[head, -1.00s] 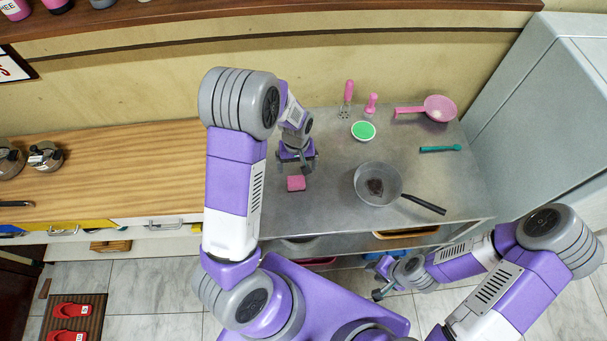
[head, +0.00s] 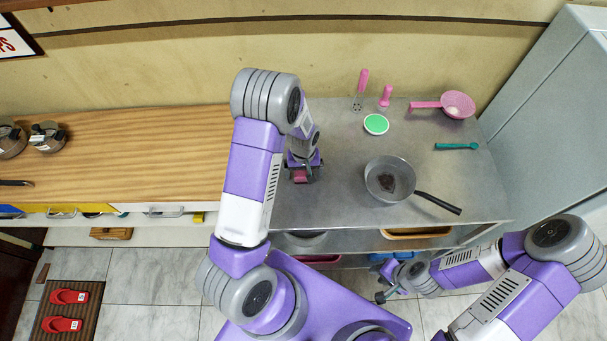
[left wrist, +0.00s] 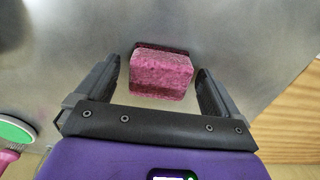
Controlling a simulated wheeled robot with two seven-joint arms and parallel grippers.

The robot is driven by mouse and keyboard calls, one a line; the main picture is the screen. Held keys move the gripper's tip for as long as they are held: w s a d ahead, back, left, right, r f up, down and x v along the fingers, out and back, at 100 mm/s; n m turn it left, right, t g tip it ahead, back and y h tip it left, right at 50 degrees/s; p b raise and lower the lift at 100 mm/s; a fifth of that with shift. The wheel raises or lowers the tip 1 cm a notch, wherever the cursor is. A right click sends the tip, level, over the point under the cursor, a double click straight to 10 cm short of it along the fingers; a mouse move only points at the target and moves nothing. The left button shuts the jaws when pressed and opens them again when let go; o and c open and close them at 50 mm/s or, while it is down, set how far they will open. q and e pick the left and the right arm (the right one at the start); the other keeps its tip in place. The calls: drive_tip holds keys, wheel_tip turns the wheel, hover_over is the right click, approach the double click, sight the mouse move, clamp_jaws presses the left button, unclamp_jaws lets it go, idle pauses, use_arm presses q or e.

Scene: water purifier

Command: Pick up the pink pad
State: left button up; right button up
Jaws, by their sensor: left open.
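The pink pad (left wrist: 162,73) is a small block lying on the grey metal counter. In the left wrist view it sits between the two dark fingers of my left gripper (left wrist: 160,85), with a gap on each side. The gripper is open. In the head view the pad (head: 299,176) is partly hidden under my left gripper (head: 302,175), near the counter's left end. My right gripper (head: 382,296) is low in front of the counter, away from the pad; its jaw opening is too small to make out.
A pan (head: 391,179) with a dark piece in it stands right of the pad, its handle towards the right. A green-topped bowl (head: 376,124), pink utensils (head: 385,97), a pink strainer (head: 457,104) and a teal utensil (head: 457,146) lie further back. A wooden counter (head: 120,160) adjoins on the left.

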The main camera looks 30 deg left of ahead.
sight(304, 172)
use_arm(q)
drive_tip(key=shift+f, duration=0.5)
drive_tip(key=shift+c, duration=0.2)
drive_tip(key=c, duration=1)
drive_tip(key=shift+r, duration=0.1)
wheel_tip(304, 172, up, 10)
drive_tip(key=shift+p, duration=0.45)
